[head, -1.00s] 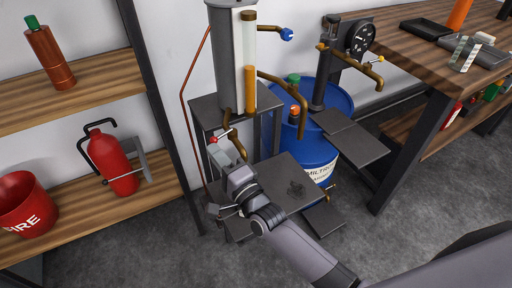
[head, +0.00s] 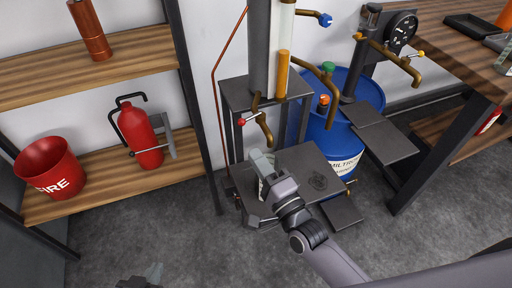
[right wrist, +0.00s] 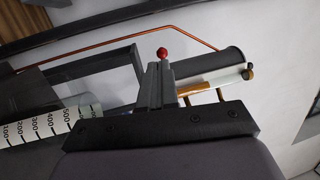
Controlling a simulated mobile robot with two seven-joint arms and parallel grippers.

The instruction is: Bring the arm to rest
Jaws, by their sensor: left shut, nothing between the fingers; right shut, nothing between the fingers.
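My right gripper (head: 262,162) is shut and empty. It is just below the brown spout (head: 265,130) of the glass-tubed dispenser (head: 260,60), beside its red-knobbed tap (head: 241,122) and over the dark stand plate (head: 312,172). In the right wrist view the shut fingers (right wrist: 160,75) point toward the red knob (right wrist: 162,52). A white graduated vessel (right wrist: 50,127) is partly hidden at the left there. My left gripper (head: 152,272) just shows at the bottom edge of the head view, over the floor, shut and apart from everything.
A blue drum (head: 345,125) with another tap stands right of the dispenser. The wooden shelf (head: 95,185) at left holds a red fire bucket (head: 47,168) and an extinguisher (head: 138,135). A workbench (head: 440,50) is at right. Floor in front is clear.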

